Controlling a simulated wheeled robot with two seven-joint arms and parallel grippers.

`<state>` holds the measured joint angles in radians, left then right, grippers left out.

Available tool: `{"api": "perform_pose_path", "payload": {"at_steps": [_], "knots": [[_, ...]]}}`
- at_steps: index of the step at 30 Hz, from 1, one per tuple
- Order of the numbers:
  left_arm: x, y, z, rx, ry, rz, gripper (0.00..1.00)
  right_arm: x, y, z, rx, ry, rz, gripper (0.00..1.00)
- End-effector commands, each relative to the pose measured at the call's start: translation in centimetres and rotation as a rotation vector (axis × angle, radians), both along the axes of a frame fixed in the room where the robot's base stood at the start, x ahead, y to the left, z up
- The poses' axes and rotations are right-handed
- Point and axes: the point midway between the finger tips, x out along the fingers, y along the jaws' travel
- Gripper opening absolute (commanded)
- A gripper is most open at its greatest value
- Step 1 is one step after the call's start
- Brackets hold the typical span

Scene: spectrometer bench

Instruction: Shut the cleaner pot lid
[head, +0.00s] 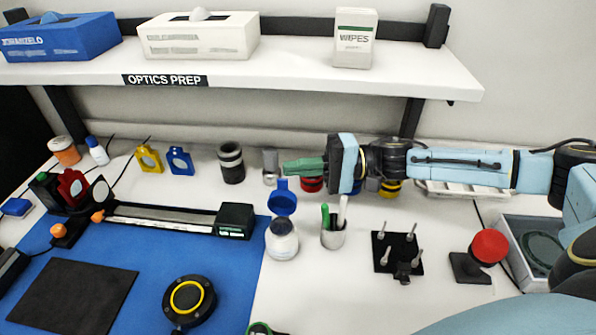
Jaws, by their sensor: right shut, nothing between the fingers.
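The cleaner pot (282,241) is a small white, rounded pot standing near the right edge of the blue mat. Its blue lid (283,197) stands open, tipped up above the back of the pot's mouth. My right gripper (287,168) comes in from the right, with its green fingers shut and empty. The fingertips point left, just above and behind the raised lid in the picture; I cannot tell whether they touch it. My left gripper is not in view.
A pen cup (333,234) stands just right of the pot. A black post plate (397,252) and a red button (489,246) are further right. A metal cylinder (270,167) stands behind the lid. The shelf (290,80) overhangs the back.

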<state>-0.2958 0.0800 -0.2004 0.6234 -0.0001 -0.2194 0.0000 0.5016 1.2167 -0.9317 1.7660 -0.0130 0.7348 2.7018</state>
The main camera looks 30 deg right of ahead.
Motion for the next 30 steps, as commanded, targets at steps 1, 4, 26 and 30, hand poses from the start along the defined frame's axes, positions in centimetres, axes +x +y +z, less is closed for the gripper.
{"api": "perform_pose_path", "payload": {"at_steps": [1,4,26,30], "knots": [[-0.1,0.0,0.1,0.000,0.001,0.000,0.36,-0.5,0.3,0.0,0.000,0.001,0.001,0.00],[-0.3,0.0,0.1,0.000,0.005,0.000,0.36,-1.1,0.8,0.1,0.000,-0.001,0.000,0.00],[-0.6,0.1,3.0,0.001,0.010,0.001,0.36,-2.1,1.5,0.9,-0.060,-0.078,-0.001,0.00],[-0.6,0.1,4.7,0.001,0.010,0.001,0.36,-2.7,2.0,1.0,-0.112,-0.146,0.001,0.00]]}}
